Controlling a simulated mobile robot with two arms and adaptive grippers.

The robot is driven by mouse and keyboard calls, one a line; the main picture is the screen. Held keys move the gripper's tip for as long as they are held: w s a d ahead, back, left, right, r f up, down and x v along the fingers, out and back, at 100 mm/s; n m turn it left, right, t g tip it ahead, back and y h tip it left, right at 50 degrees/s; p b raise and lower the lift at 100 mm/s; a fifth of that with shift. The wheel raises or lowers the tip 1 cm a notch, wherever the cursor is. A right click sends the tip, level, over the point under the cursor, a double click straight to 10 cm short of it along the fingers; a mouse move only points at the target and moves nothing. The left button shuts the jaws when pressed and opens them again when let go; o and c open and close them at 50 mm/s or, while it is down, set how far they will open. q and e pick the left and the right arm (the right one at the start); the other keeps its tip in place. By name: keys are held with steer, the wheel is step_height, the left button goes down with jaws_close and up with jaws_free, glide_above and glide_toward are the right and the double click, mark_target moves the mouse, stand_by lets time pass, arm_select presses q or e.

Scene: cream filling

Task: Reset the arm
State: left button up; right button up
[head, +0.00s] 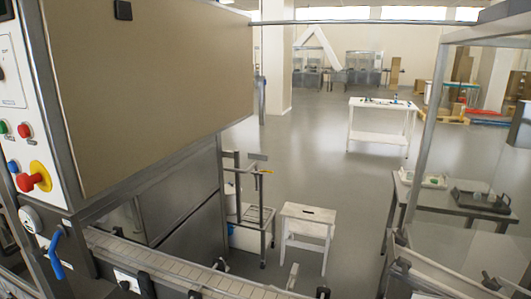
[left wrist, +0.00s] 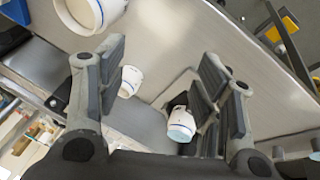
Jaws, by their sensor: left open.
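My left gripper (left wrist: 163,70) shows in the left wrist view with its fingers spread wide. It is open, and nothing is held between its pads. A large white container with a blue line (left wrist: 92,12) is at the top left of that view. A smaller white cup (left wrist: 130,82) shows between the fingers, farther off. Another white cup with a pale blue end (left wrist: 181,126) shows beside the right finger, partly covered by it. My right gripper is in neither view, and no complete arm shows in the head view.
In the head view, a large machine cabinet (head: 150,85) with buttons fills the left. A conveyor (head: 165,262) runs along the bottom. A white stool (head: 308,228), a white table (head: 383,104) and a grey table with trays (head: 455,200) stand beyond. Open floor (head: 345,185) lies between.

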arm_select(q)
steer(key=s+a+f+m+y, duration=0.2)
steer(key=s+a+y, duration=0.1)
steer(key=s+a, duration=0.75)
step_height(320, 180, down, 28)
steer(key=f+g+b, duration=0.1)
steer(key=b, duration=0.2)
steer(key=s+a+f+g+b, duration=0.1)
steer(key=s+a+f+b, duration=0.1)
steer(key=s+f, duration=1.5)
steer(key=shift+a+f+b, duration=0.35)
steer(key=shift+a+f, duration=0.1)
steer(key=shift+f, duration=0.25)
